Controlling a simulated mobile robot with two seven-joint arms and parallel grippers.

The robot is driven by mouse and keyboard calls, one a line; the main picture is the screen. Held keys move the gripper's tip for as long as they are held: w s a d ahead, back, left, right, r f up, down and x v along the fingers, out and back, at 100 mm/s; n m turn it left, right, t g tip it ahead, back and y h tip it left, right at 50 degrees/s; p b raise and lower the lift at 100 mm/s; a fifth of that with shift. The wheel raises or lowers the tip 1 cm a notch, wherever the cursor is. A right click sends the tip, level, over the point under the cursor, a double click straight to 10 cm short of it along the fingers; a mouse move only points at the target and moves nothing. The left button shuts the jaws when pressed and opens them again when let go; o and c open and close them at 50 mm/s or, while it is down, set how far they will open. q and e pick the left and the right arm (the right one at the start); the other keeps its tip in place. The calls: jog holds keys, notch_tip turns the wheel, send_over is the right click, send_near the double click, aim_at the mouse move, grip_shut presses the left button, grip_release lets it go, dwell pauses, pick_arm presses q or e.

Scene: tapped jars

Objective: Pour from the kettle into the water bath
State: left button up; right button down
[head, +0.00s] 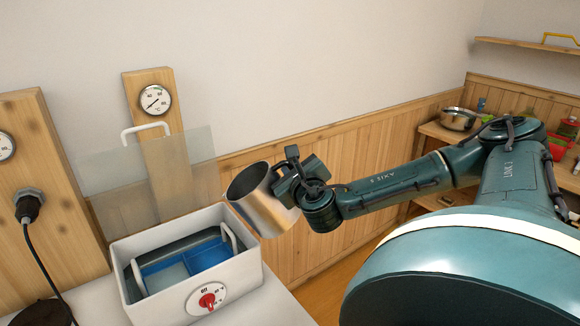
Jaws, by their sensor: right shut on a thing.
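The kettle (268,211), a shiny metal cylinder, is tilted with its dark open mouth facing up and left. My right gripper (290,182) is shut on it from the right side, and the grip partly hides the kettle. The kettle is in the air at the right rear of the water bath. The water bath (180,309) is a white box with a red knob on its front. Inside it are a blue insert and white handles. No stream shows between kettle and bath. My left gripper is out of view.
A translucent panel (117,192) with a white handle stands behind the bath, near a wooden board (164,169) with a dial. A plug and black cable (39,259) are at the left. Shelves with a metal pot (457,119) are at the far right.

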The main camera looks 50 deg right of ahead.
jog(key=shift+f+b, duration=0.4)
jog(key=shift+f, duration=0.2)
jog(key=shift+w+a+r+n+p, duration=0.1)
jog(key=shift+w+r+n+p, duration=0.1)
jog(key=shift+r+p, duration=0.4)
jog(key=shift+w+a+r+n+p, duration=0.1)
jog(key=shift+w+r+n+p, duration=0.1)
jog(key=shift+r+p, duration=0.3)
jog(key=r+p, duration=0.1)
jog(key=a+r+n+p, duration=0.1)
jog(key=shift+w+g+p, duration=0.3)
jog(key=shift+w+a+r+n+h+p, duration=0.2)
jog(key=shift+w+r+n+h+p, duration=0.1)
jog(key=shift+r+n+p, duration=0.4)
jog(key=shift+s+f+b, duration=0.1)
jog(key=shift+f+b, duration=0.2)
jog(key=shift+f, duration=0.2)
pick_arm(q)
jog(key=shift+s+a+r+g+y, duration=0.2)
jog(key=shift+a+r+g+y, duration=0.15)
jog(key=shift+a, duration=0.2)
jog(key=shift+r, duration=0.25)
